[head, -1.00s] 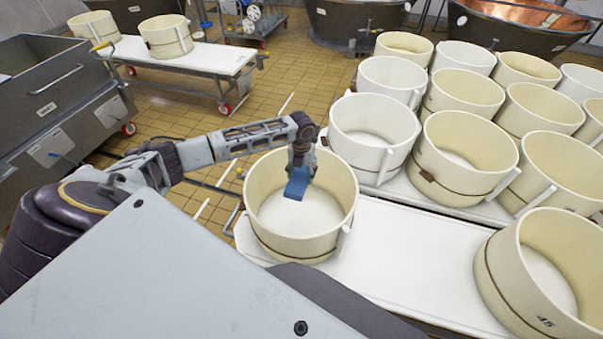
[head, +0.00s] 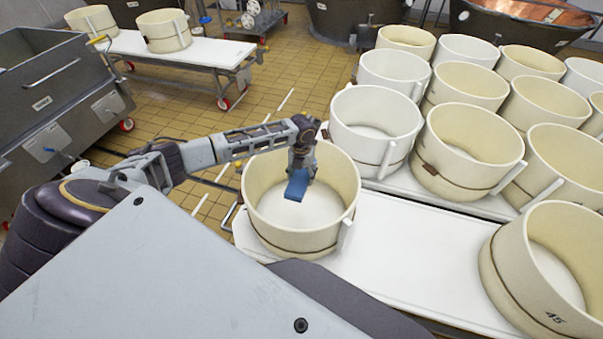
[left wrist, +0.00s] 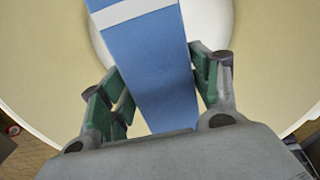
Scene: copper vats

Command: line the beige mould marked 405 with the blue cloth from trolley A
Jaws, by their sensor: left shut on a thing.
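A beige mould (head: 270,225) with a brown band and a white floor stands at the left end of the white table; no number shows on its visible side. My left gripper (head: 298,174) is over the mould's opening, pointing down. It is shut on a folded blue cloth (head: 296,188), which hangs within the rim outline, above the white floor. In the left wrist view the cloth (left wrist: 150,65) with a white stripe lies between the green-padded fingers, with the mould's wall (left wrist: 50,50) behind. My right gripper is out of view.
Several beige and white moulds (head: 462,160) stand close behind and to the right. A beige mould marked 45 (head: 498,285) is at the front right. White tabletop (head: 410,255) is clear between. A grey vat (head: 60,95) and a trolley with two moulds (head: 205,58) stand at the left.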

